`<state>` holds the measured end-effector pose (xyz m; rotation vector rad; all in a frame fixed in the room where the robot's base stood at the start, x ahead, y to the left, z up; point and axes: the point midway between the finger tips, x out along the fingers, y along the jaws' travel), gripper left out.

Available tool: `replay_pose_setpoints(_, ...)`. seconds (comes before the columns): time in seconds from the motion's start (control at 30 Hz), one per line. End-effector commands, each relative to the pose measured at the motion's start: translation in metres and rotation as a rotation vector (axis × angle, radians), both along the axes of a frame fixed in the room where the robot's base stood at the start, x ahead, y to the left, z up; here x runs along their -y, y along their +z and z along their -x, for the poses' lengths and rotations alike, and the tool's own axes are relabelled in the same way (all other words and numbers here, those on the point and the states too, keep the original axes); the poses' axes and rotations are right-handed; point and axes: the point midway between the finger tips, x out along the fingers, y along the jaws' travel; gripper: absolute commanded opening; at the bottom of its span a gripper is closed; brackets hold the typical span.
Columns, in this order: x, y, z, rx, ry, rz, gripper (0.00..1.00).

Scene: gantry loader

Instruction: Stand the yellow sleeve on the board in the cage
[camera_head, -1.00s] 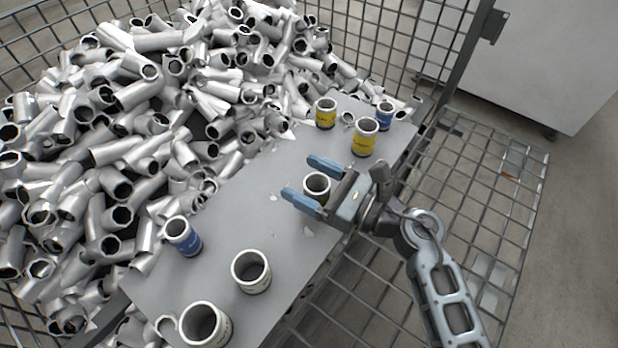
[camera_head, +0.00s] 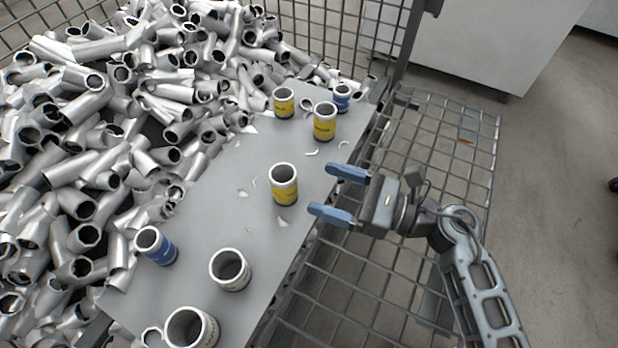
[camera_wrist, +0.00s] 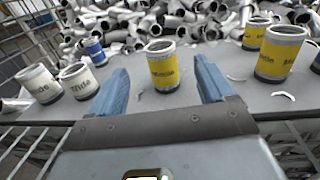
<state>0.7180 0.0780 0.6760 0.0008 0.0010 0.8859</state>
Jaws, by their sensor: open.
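A yellow-labelled sleeve (camera_head: 284,185) stands upright near the middle of the grey board (camera_head: 225,185) in the cage. In the wrist view this sleeve (camera_wrist: 162,66) shows beyond and between my fingertips. My gripper (camera_head: 338,192) is open and empty, just right of the sleeve and apart from it, with its blue fingers pointing at it. Two more yellow sleeves stand upright at the board's far end, one nearer (camera_head: 325,121) and one farther (camera_head: 284,102).
A blue sleeve (camera_head: 342,97) stands at the far right corner, another blue sleeve (camera_head: 156,246) at the left edge. White sleeves (camera_head: 230,269) stand at the near end. Grey pipe pieces heap on the left. Pale shards lie on the board. Wire mesh (camera_head: 440,150) lies to the right.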

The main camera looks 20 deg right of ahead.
Motion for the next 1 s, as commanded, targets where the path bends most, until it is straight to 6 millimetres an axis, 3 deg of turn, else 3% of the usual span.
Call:
replay_pose_setpoints(0.4,0.007,0.001,0.008,-0.004,-0.001,-0.007,0.82)
replay_pose_setpoints(0.53,0.008,0.005,0.025,-0.068,-0.028,-0.113,0.82)
replay_pose_setpoints(0.67,0.012,0.021,0.064,-0.23,-0.091,-0.388,0.82)
replay_pose_setpoints(1.0,0.05,0.068,0.173,-0.811,-0.261,-1.412,0.82)
